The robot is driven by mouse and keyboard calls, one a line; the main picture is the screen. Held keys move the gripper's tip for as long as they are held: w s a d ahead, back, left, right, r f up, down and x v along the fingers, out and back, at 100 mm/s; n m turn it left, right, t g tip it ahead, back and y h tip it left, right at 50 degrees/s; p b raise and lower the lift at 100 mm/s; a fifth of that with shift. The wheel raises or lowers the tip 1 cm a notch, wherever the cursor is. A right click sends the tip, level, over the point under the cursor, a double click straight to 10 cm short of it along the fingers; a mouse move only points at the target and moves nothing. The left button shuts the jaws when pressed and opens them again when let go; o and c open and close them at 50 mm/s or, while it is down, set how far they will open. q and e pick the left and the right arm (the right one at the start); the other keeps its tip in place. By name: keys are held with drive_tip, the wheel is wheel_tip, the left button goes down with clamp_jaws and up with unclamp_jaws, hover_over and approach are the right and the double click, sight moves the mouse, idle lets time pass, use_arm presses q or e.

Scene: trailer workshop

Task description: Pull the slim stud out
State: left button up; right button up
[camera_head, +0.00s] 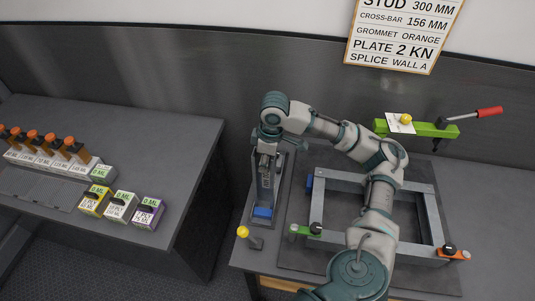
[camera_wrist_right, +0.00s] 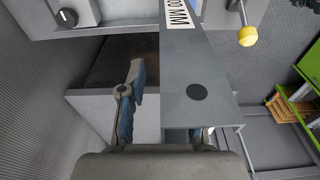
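A grey metal stud (camera_wrist_right: 198,75) with a white label ending in "00 MM" and a dark round hole fills the middle of the right wrist view. In the head view a narrow grey channel piece (camera_head: 264,190) stands below my right gripper (camera_head: 266,158), with a blue block (camera_head: 262,212) at its near end. In the wrist view my right gripper (camera_wrist_right: 165,112) has its fingers apart. The left finger shows a gap to the stud's edge; the other finger is partly hidden by the stud, so contact there cannot be told. My left gripper is out of view.
A grey rectangular frame (camera_head: 317,205) lies on a dark mat, with green and orange clamps. A yellow-knobbed post (camera_head: 243,232) stands at the bench's near left corner. A green bar tool with a red handle (camera_head: 488,112) is behind. A left table (camera_head: 150,150) holds labelled boxes.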

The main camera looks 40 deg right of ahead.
drive_tip(key=shift+a+f, duration=0.1)
drive_tip(key=shift+a, duration=0.1)
drive_tip(key=c, duration=0.6)
drive_tip(key=shift+d, duration=0.2)
clamp_jaws()
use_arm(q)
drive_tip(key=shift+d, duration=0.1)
use_arm(e)
drive_tip(key=shift+a, duration=0.1)
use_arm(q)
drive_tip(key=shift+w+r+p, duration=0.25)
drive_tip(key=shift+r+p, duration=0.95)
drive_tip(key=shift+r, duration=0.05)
use_arm(e)
drive_tip(key=shift+r, duration=0.65)
use_arm(q)
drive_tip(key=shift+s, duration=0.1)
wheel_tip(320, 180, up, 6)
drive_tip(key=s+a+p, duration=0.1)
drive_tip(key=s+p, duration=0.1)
drive_tip(key=p, duration=0.5)
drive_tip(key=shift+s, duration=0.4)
use_arm(e)
drive_tip(key=shift+r, duration=2.75)
